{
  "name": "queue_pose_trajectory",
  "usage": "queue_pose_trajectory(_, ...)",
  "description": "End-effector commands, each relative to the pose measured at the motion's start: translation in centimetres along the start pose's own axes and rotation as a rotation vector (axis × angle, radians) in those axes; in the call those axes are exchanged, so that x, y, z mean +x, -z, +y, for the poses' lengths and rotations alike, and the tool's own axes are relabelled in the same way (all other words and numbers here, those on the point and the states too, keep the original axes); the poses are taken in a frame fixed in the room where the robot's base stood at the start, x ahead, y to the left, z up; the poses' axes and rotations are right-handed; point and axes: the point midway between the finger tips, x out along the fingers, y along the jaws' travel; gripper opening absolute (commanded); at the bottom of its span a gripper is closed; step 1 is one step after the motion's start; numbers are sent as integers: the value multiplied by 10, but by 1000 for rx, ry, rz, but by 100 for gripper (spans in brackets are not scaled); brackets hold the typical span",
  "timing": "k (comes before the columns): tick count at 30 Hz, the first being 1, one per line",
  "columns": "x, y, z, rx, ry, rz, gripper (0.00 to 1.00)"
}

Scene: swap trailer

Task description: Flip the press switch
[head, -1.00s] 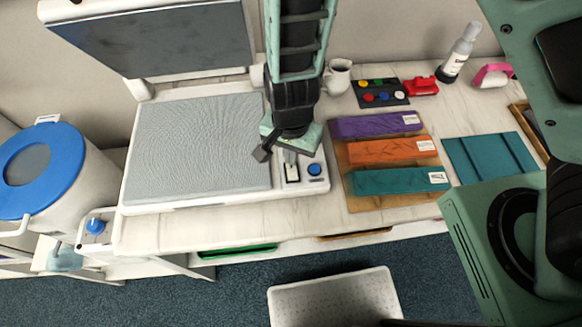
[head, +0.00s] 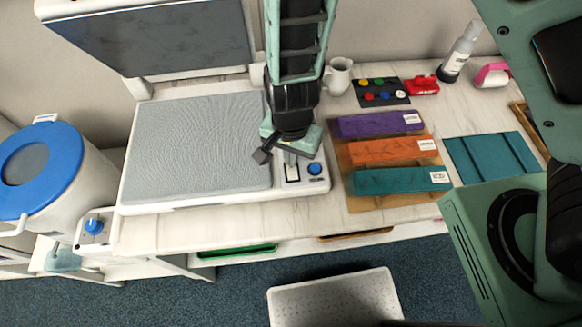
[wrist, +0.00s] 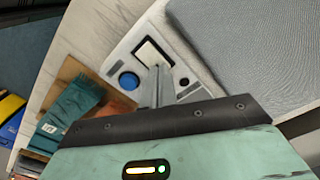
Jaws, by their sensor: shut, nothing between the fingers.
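The press has a grey textured bed (head: 200,145) and a raised dark lid (head: 155,40). Its white rocker switch in a black frame (head: 292,173) is on the panel at the bed's right, beside a round blue button (head: 315,169). My gripper (head: 290,158) is over this panel, just behind the switch. In the wrist view, the shut, empty fingers (wrist: 159,72) point at the switch (wrist: 150,55), with tips overlapping its near edge. The blue button (wrist: 129,81) is left of them. I cannot tell whether the tips touch the switch.
Purple (head: 375,124), orange (head: 392,150) and teal (head: 400,180) blocks lie on a wooden board right of the press. A white mug (head: 338,76) and a dark pad with coloured buttons (head: 381,91) are behind. A blue-lidded drum (head: 45,165) stands left.

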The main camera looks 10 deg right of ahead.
Motion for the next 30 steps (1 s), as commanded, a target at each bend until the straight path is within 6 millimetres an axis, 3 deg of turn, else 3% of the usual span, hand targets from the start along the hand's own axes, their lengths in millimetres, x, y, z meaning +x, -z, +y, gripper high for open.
queue_pose_trajectory(19,8,0,0,0,-1,-1,0)
queue_pose_trajectory(30,-17,0,0,0,0,0,0)
